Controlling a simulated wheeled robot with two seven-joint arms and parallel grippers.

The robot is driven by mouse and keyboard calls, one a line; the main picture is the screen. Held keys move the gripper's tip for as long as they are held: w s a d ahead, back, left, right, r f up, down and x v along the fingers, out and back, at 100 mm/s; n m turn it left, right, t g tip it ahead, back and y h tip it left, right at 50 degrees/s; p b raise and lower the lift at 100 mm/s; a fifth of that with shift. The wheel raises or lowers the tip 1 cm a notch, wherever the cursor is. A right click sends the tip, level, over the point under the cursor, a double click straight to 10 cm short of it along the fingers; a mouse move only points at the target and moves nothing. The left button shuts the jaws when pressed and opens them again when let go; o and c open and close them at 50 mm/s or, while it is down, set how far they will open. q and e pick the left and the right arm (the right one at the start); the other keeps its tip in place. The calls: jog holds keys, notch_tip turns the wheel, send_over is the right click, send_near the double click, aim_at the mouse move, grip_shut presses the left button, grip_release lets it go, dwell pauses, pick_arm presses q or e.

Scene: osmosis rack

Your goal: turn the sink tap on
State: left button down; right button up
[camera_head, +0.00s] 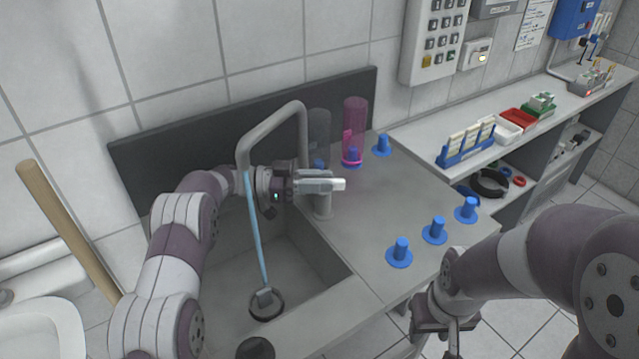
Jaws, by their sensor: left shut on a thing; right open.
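The grey sink tap (303,140) arches over the sink (325,268) from a base on the worktop. A blue stream of water (256,235) runs from its spout down to the drain (267,303). My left gripper (322,185) is at the tap's upright, just above its base, and is shut on the tap. Its fingers hide the part it holds, so I cannot see the handle clearly. My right gripper (440,335) is open, low in front of the worktop and away from the tap.
Behind the tap stand a clear cylinder (319,130) and a pink cylinder (355,118). Several blue pegs (434,231) stand on the worktop. A bench (436,130) with racks and trays is at the right. A wooden handle (65,225) leans at the left.

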pick_arm(q)
jog(key=shift+r, duration=0.1)
jog(key=c, duration=1.1)
grip_release()
jog(key=shift+a, duration=0.15)
jog(key=a+b, duration=0.2)
jog(key=a, duration=1)
jog(key=shift+s+a, duration=0.1)
jog(key=shift+a, duration=0.15)
